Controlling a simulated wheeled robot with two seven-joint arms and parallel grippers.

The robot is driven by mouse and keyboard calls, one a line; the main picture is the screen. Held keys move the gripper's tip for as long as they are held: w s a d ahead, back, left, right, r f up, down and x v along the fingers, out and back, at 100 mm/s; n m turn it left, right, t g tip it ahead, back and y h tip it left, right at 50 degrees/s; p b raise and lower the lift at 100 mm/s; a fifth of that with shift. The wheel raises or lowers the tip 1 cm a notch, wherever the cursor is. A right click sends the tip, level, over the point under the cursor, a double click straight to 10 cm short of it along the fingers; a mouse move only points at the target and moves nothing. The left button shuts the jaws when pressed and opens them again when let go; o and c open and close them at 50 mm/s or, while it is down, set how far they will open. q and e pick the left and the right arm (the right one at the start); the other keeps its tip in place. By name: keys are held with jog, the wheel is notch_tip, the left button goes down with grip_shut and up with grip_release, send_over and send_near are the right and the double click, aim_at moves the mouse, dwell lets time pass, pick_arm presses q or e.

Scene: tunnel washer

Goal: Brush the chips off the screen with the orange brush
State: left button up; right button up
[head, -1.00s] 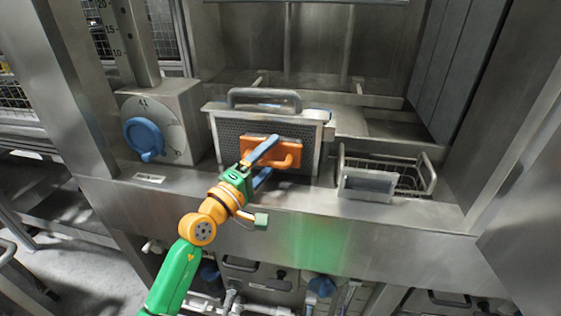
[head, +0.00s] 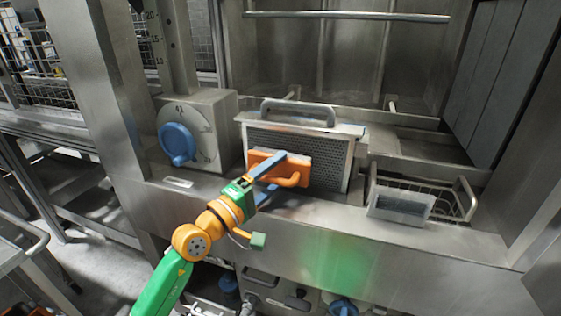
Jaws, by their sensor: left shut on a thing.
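The screen (head: 325,149) is a dark perforated panel in a steel frame with a handle on top, standing upright on the steel ledge. The orange brush (head: 296,179) is held against or just in front of the lower left part of the screen's face. I cannot tell whether its bristles touch the mesh. My left gripper (head: 277,178), with blue fingers, is shut on the brush. Chips are too small to make out on the screen. My right gripper is not in view.
A wire basket (head: 460,206) with a steel plate front sits on the ledge to the right. A box with a blue knob (head: 177,143) stands to the left. The steel ledge (head: 330,211) in front of the screen is narrow and clear.

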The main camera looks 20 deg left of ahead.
aim_at(271, 178)
pick_arm(q)
jog(key=shift+s+p, duration=0.35)
jog(key=shift+s, duration=1.25)
jog(key=shift+s+a+r+p, duration=0.1)
jog(key=shift+s+p, duration=0.25)
jog(key=shift+s, duration=1.2)
jog(key=shift+w, duration=0.1)
